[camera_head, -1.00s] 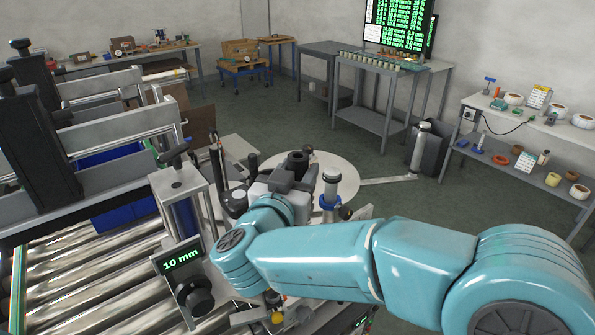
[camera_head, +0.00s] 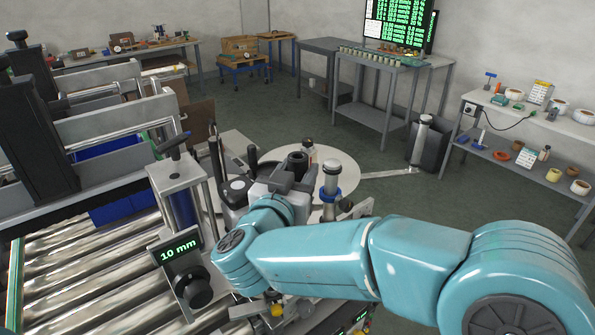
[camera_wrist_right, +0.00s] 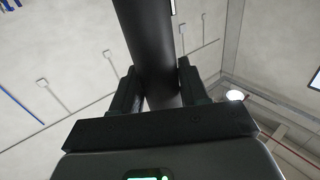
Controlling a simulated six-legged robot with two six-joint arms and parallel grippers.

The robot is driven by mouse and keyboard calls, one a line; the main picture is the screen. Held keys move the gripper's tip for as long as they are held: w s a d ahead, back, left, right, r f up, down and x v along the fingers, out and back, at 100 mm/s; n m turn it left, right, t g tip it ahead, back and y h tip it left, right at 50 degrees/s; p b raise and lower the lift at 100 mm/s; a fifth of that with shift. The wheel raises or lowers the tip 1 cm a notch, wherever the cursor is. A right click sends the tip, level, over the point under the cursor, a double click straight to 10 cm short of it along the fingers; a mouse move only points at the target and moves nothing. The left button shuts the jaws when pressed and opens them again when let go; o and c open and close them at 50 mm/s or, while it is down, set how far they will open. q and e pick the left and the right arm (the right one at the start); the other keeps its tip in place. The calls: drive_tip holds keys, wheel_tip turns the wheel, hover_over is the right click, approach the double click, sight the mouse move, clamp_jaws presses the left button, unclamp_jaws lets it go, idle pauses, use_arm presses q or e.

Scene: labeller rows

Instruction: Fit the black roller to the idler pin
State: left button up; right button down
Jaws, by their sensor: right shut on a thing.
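The black roller (camera_wrist_right: 150,50) is a long dark cylinder between the two fingers of my right gripper (camera_wrist_right: 158,92) in the right wrist view. The fingers are shut on it, and its far end runs out of the top of that view. In the head view its dark, hollow-looking top (camera_head: 297,160) rises above my right gripper (camera_head: 286,176). A silver post with a blue collar (camera_head: 331,178) stands just right of the roller, apart from it in the picture. I cannot tell whether this post is the idler pin. My left gripper is not in view.
A metal roller conveyor (camera_head: 95,285) fills the lower left. A unit with a green 10 mm display (camera_head: 180,248) stands close left of my right arm. Slim dark rods (camera_head: 216,165) and a pale round disc (camera_head: 345,178) are near the gripper. Open floor lies behind.

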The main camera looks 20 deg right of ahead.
drive_tip(key=shift+f+b, duration=4.45)
drive_tip(key=shift+f, duration=1.85)
drive_tip(key=shift+r, duration=0.2)
